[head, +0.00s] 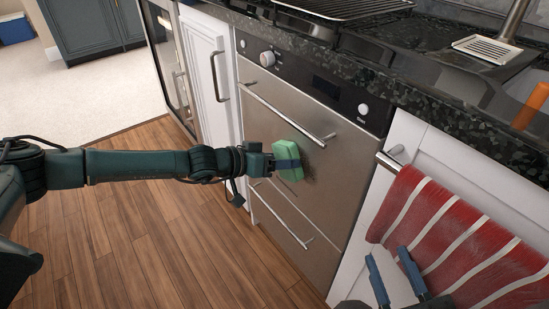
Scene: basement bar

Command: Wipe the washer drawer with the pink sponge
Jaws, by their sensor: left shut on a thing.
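The washer drawer (262,125) is a steel front with a bar handle, under a dark control panel with knobs. My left gripper (285,165) is shut on a green sponge (290,174); no pink sponge is in view. The sponge is held at the steel front, below the upper handle; whether it touches is hard to tell. A dark smudge (309,167) shows on the steel just right of the sponge. My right gripper (394,276), with blue fingers apart, is at the bottom right in front of the towel and looks empty.
A red and white striped towel (440,225) hangs from a handle on the white cabinet at right. The upper bar handle (290,117) and lower handle (280,216) stick out. A dark stone counter (350,55) overhangs above. The wood floor (150,245) is clear.

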